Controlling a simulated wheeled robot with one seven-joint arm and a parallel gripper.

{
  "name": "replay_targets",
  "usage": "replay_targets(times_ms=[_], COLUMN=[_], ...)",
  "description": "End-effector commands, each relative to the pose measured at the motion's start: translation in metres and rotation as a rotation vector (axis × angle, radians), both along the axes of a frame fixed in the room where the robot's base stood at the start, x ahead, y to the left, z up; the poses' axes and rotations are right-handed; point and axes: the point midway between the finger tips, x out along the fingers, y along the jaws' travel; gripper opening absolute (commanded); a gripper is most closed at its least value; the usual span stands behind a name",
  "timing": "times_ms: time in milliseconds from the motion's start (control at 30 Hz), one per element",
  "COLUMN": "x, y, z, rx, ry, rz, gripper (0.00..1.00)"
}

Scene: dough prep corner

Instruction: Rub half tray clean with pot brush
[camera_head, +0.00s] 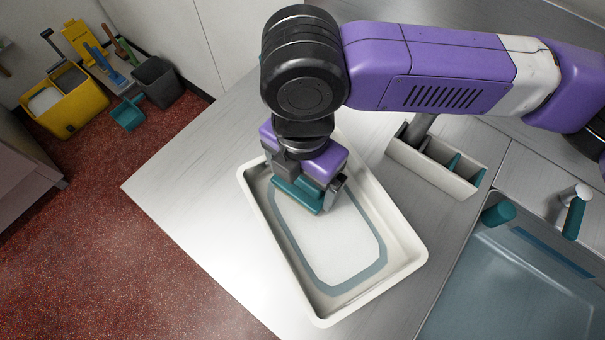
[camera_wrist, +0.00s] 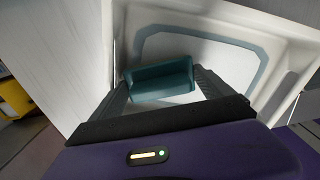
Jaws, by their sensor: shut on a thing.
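The half tray (camera_head: 278,258) is a white, shallow tray with a raised rim, lying on the light counter. A blue-grey band (camera_head: 372,273) runs as a rounded loop on its floor, around a pale middle. My gripper (camera_head: 306,196) is over the far left part of the tray and is shut on the teal pot brush (camera_head: 296,197). In the wrist view the brush (camera_wrist: 160,82) sits between the two fingers, low over the tray floor. I cannot tell whether its underside touches the floor. My gripper and arm hide the tray's far end.
A white divided holder (camera_head: 432,170) stands on the counter to the right of the tray. A sink basin (camera_head: 510,285) with a teal-handled tap (camera_head: 574,215) lies further right. Bare counter (camera_head: 185,190) is left of the tray. A yellow bucket (camera_head: 65,103) stands on the red floor.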

Motion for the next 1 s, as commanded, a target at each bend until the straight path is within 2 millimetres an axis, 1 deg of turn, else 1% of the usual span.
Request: replay_targets(times_ms=[600, 1000], x=[-0.04, -0.043], y=[-0.023, -0.024], z=[0.002, 0.001], rx=[0.0, -0.001], ry=[0.001, 0.001], rz=[0.001, 0.0], gripper=[0.42, 0.42])
